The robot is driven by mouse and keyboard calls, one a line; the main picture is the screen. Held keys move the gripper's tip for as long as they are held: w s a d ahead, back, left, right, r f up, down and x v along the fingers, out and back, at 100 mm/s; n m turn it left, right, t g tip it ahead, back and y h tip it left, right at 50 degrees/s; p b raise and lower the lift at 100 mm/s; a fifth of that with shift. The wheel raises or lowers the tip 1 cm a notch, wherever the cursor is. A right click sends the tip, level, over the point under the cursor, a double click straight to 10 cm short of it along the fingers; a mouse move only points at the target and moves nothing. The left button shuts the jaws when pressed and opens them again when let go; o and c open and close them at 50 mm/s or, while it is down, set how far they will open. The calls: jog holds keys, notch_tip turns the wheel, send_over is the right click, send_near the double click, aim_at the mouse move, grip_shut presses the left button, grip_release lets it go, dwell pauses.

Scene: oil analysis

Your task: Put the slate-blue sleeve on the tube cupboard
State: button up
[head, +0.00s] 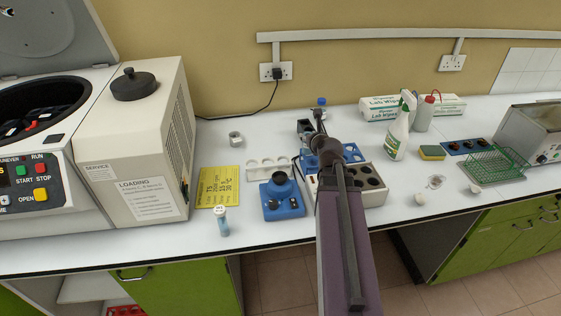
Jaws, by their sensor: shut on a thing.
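My arm reaches away from me over the bench. My gripper (318,116) is at its far end, small and mostly hidden by my own wrist. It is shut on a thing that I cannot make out. I cannot pick out the slate-blue sleeve for sure. A blue rack (351,153) shows partly behind my arm. Green cupboards are under the bench, one at the left (180,285) and one at the right (490,245). The left one has an open bay with a white shelf (92,290). Which one is the tube cupboard is not clear.
A centrifuge (40,190) with raised lid and a beige machine (150,150) fill the left. A blue mixer (282,207), capped tube (222,221) and block with dark wells (375,196) stand near my arm. A spray bottle (397,130) and green wire basket (498,165) are right.

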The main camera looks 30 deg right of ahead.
jog(key=shift+w+a, duration=0.1)
jog(key=w+r+n+y+p, duration=0.2)
jog(key=w+n+y, duration=0.3)
jog(key=w, duration=0.4)
jog(key=shift+w+y, duration=0.3)
jog(key=shift+y, duration=0.2)
jog(key=shift+f, duration=0.2)
notch_tip(320, 180, down, 6)
jog(key=b, duration=0.6)
jog(key=shift+f+b, duration=1.85)
jog(key=shift+b, duration=0.2)
jog(key=shift+f, duration=0.1)
